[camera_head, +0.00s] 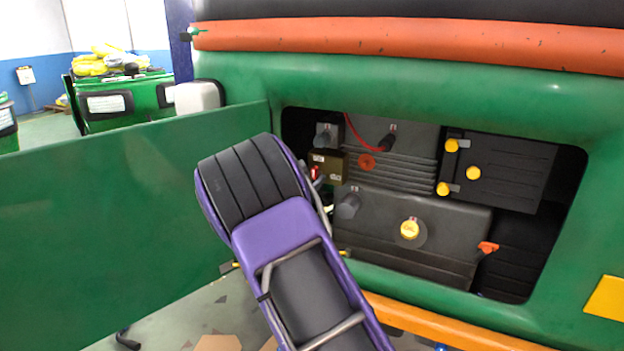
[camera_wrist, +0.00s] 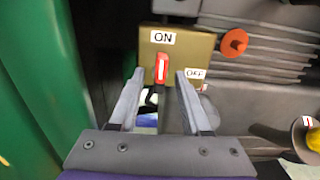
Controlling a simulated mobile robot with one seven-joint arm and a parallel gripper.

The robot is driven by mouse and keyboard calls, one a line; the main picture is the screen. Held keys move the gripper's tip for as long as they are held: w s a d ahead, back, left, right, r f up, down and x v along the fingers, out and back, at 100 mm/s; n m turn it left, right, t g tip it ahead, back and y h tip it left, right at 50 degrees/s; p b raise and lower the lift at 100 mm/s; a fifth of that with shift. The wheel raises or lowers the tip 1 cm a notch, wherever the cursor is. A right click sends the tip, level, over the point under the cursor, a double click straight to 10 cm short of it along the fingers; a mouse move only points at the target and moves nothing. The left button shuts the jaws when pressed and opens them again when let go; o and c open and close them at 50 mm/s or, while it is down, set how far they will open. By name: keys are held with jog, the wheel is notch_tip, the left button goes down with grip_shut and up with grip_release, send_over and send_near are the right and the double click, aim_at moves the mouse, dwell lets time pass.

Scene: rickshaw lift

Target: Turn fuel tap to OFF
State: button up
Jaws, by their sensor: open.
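The fuel tap is an olive-brown box (camera_wrist: 176,47) with a white ON label (camera_wrist: 162,38) at its upper left and a white OFF label (camera_wrist: 195,73) at its lower right. Its red-tipped lever (camera_wrist: 161,67) points up toward ON. In the head view the tap box (camera_head: 329,166) sits inside the engine bay at its left side. My gripper (camera_wrist: 159,75) is open, with one finger on each side of the lever in the wrist view. Contact with the lever cannot be told. In the head view my arm hides most of the gripper.
The green opened panel (camera_head: 120,215) stands close on the left. An orange-red knob (camera_wrist: 234,42) is just right of the tap. A dark tank with a yellow cap (camera_head: 409,229) lies below right. The green body frame (camera_head: 430,108) edges the bay opening.

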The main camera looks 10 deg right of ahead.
jog(key=shift+w+d, duration=0.15)
jog(key=shift+w, duration=0.05)
grip_shut()
